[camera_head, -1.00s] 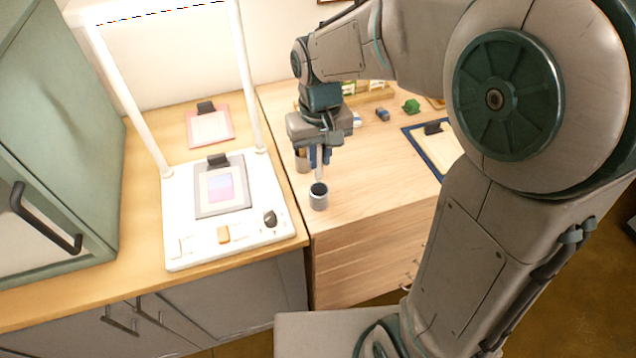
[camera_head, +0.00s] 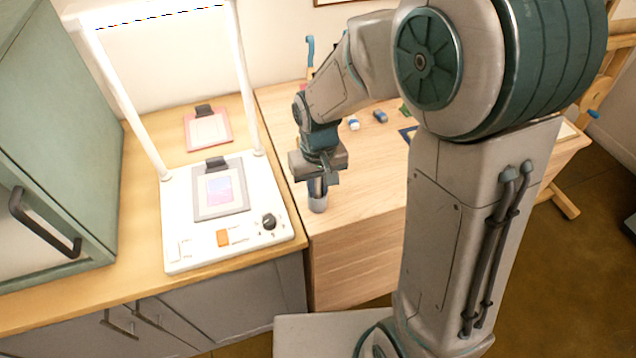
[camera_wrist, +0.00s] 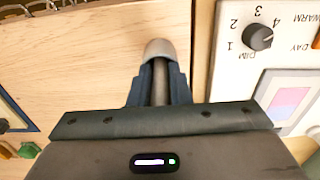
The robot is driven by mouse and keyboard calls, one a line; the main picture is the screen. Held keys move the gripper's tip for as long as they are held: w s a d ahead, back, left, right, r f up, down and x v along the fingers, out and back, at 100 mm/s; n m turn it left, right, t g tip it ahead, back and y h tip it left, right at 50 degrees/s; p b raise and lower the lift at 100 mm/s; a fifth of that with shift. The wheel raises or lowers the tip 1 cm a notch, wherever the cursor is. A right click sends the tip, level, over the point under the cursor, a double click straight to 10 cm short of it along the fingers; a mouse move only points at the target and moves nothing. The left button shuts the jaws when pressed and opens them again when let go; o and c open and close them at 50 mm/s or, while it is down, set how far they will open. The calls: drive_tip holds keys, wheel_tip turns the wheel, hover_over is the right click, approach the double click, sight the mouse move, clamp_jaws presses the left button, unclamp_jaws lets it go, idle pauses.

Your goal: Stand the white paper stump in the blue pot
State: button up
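In the wrist view, the blue fingers (camera_wrist: 161,88) are closed on a narrow greyish stick, the paper stump (camera_wrist: 160,84).
The white light box (camera_head: 182,228) with its knob (camera_head: 269,221) stands close to the left. The wood right of the pot is clear.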

drive_tip(key=o, duration=0.3)
wheel_tip(320, 180, up, 12)
drive_tip(key=shift+r, duration=0.2)
drive_tip(key=s+d+m+t, duration=0.1)
drive_tip(key=s+d, duration=0.3)
drive_tip(key=s+d+m+t, duration=0.1)
drive_tip(key=s+d, duration=0.3)
drive_tip(key=s+d+m+t, duration=0.1)
drive_tip(key=s+d, duration=0.2)
drive_tip(key=s, duration=0.1)
drive_tip(key=shift+s+d, duration=0.15)
drive_tip(key=shift+d, duration=0.25)
idle(0.8)
